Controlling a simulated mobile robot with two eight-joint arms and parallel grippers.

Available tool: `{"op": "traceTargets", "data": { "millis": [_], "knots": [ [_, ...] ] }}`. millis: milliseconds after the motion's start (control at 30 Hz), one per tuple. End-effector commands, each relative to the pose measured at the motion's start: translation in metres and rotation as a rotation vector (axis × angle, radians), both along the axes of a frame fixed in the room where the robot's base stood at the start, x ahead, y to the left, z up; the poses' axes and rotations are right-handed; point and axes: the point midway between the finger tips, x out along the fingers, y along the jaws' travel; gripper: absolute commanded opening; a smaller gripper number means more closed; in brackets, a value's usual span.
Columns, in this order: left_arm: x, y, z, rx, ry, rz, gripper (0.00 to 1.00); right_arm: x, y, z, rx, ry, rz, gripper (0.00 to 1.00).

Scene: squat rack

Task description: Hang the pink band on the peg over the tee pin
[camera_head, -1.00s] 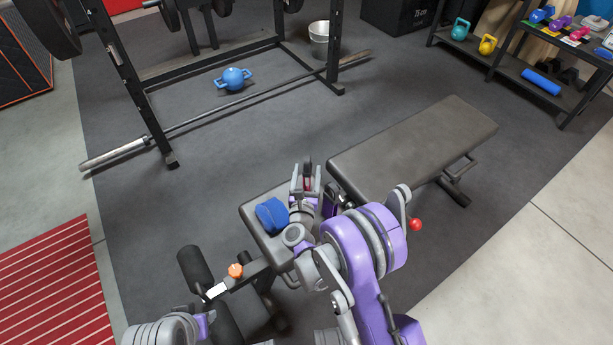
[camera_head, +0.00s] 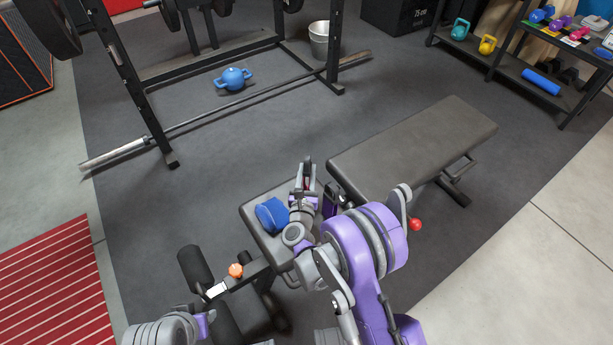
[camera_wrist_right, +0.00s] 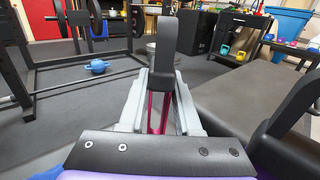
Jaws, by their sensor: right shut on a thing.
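My right gripper (camera_head: 306,176) is above the seat pad of the bench, beside a blue bundle. It is shut on the pink band (camera_wrist_right: 158,112), which shows in the right wrist view as thin pink strands between the grey finger parts. In that view a dark fingertip of the gripper (camera_wrist_right: 163,50) stands upright and hides part of the band. In the head view the gripper covers nearly all of the band. I cannot make out the peg or the tee pin in either view. My left gripper is not in view; only part of my left arm shows at the lower left.
A black bench has a long back pad (camera_head: 415,140) and a seat with a blue bundle (camera_head: 271,214). The floor between rack and bench is clear.

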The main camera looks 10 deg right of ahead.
Motion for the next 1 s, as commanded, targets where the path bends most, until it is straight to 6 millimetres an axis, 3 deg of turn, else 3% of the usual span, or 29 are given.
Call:
{"op": "traceTargets", "data": {
  "millis": [667,1000],
  "knots": [
    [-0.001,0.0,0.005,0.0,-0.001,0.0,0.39,0.0,0.0,0.009,0.0,0.0,0.0,0.0],
    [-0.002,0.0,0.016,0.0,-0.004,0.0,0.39,0.0,0.0,0.025,0.0,0.0,0.0,0.0]
  ]
}}
